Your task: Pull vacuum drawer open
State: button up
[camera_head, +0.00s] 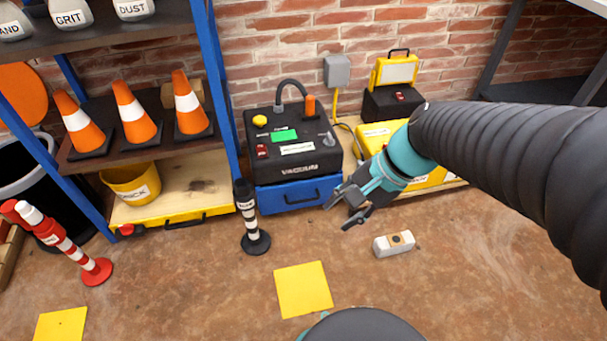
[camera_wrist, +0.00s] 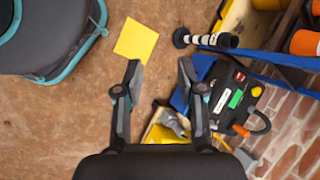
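The black vacuum (camera_head: 292,145) stands against the brick wall, with a blue drawer (camera_head: 297,194) at its base. The drawer has a dark handle on its front and looks closed. My gripper (camera_head: 336,216) is open and empty, just right of and in front of the drawer, apart from it. In the wrist view, the two fingers of my gripper (camera_wrist: 160,69) stand apart over bare floor. The vacuum (camera_wrist: 237,97) is right of them there, and the drawer (camera_wrist: 199,69) shows partly behind the right finger. The handle is not clear in that view.
A black-and-white post (camera_head: 251,217) stands on the floor left of the drawer. A white block (camera_head: 393,244) lies right of my gripper. A yellow case (camera_head: 375,138) is right of the vacuum. A yellow square (camera_head: 303,289) marks open floor in front.

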jog(key=w+a+f+m+t+y+b, duration=0.15)
jog(key=w+a+f+m+y, duration=0.3)
jog(key=w+f+m, duration=0.45)
jog(key=w+a+f+m+t+y+b, duration=0.15)
jog(key=w+a+f+m+y, duration=0.3)
jog(key=w+f+m, duration=0.55)
jog(key=m+t+h+b, duration=0.4)
jog(key=m+t, duration=0.5)
jog(key=m, duration=1.1)
send_near(303, 201)
jog(key=shift+h, duration=0.4)
jog(key=x, duration=1)
jog(key=shift+w+a+f+p, duration=0.1)
jog(key=shift+a+p, duration=0.05)
jog(key=shift+p, duration=0.2)
grip_shut()
